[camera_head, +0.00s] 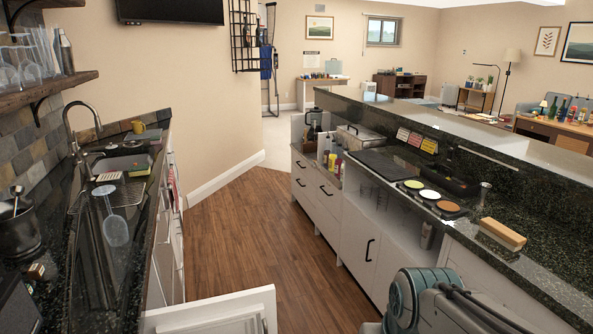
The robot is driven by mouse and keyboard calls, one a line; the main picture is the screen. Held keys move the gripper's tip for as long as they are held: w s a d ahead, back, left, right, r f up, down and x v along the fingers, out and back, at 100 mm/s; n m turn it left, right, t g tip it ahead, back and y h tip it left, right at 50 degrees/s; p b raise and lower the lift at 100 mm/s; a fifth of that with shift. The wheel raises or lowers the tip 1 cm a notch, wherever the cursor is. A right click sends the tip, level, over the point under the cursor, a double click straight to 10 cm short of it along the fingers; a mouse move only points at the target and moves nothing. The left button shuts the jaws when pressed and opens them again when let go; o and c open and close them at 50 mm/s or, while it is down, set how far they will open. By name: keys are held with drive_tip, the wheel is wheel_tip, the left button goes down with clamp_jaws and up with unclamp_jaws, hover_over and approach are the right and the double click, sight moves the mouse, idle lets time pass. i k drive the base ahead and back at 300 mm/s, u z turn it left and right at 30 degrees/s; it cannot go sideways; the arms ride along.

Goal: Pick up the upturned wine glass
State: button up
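A clear wine glass (116,231) is upturned on the dark left counter, just in front of the sink. Its bowl is down and its stem rises to the foot, which is uppermost near the drainer. Nothing touches it that I can see. Part of my arm shows as a teal and grey body at the bottom right, over by the right-hand bar and across the aisle from the glass. The fingers of my gripper do not show.
A black tap (76,125) arches over the sink (122,190) behind the glass. A dark pot (18,228) stands to its left. More glasses (25,65) stand on the wall shelf (45,93). An open white door (215,315) juts into the aisle; the wooden floor (250,225) beyond is clear.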

sight(115, 228)
drive_tip(key=u, duration=1.1)
drive_tip(key=k, duration=0.95)
drive_tip(key=z, duration=0.75)
drive_tip(key=i, duration=1.4)
drive_tip(key=u, duration=1.5)
drive_tip(key=i, duration=0.65)
drive_tip(key=u, duration=0.8)
